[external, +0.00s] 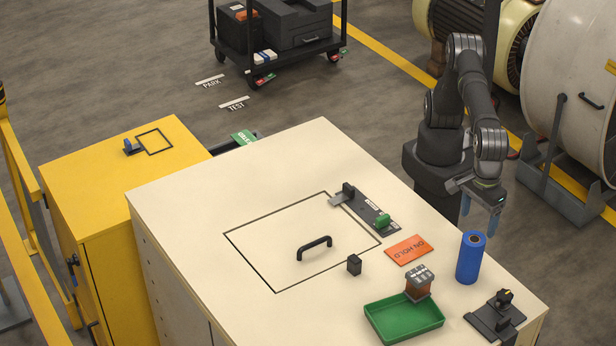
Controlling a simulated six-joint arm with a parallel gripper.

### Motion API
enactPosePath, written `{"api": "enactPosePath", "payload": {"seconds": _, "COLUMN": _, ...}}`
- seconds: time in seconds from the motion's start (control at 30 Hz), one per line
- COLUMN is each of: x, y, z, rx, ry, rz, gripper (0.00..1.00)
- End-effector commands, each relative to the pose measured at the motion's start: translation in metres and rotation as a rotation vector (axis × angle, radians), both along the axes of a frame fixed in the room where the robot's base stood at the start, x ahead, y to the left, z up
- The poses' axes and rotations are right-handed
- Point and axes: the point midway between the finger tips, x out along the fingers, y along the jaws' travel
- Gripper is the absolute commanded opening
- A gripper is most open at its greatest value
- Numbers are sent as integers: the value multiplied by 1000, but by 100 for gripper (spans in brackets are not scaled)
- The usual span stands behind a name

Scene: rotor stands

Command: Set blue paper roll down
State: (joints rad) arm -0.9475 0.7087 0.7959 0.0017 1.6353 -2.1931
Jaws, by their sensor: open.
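The blue paper roll (469,260) stands upright on the cream cabinet top (200,205), near its right edge. It is a blue cylinder with a darker ring around its core opening at the top. My gripper (480,222) is at the cabinet's right edge, just behind and above the roll in the picture. Its blue-grey fingers point down and are spread apart with nothing between them. A small gap shows between the fingers and the roll, though depth is hard to judge.
An orange sign (409,250) lies left of the roll.

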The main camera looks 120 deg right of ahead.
Motion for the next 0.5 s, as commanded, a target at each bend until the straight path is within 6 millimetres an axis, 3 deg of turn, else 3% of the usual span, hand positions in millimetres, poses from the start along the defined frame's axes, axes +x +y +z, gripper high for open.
{"api": "enactPosePath", "payload": {"seconds": 0.2, "x": 0, "y": 0, "z": 24, "rx": 0, "ry": 0, "rz": 0, "gripper": 75}}
{"api": "enactPosePath", "payload": {"seconds": 0.5, "x": 0, "y": 0, "z": 27, "rx": -1, "ry": 1, "rz": 0, "gripper": 75}}
